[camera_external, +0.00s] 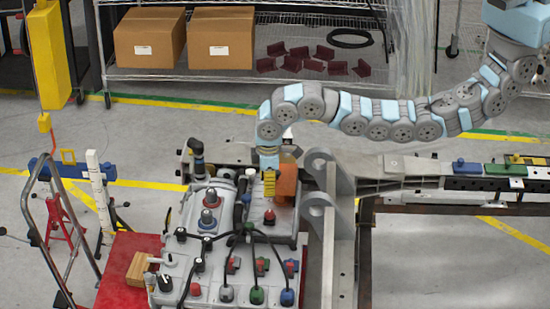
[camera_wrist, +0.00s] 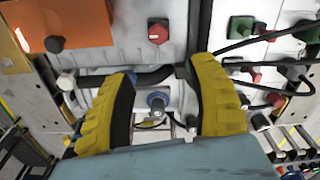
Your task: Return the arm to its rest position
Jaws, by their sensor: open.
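My gripper (camera_external: 269,187) points down over the grey chassis fixture (camera_external: 190,255), with its yellow fingers just above a red knob (camera_external: 269,215). My arm reaches in from the upper right in a long bent line of grey and blue links. In the wrist view my gripper (camera_wrist: 165,75) has its two yellow fingers spread apart, with nothing held between them. A blue round knob (camera_wrist: 157,100) and a black hose (camera_wrist: 150,77) show in the gap beyond the fingers. Whether the fingers touch anything is unclear.
An orange block (camera_external: 287,178) stands close right of the gripper, near an upright grey bracket (camera_external: 333,210). Black cables (camera_external: 212,240) loop over the fixture. A wire shelf (camera_external: 240,75) with cardboard boxes stands behind. The floor between shelf and fixture is mostly clear.

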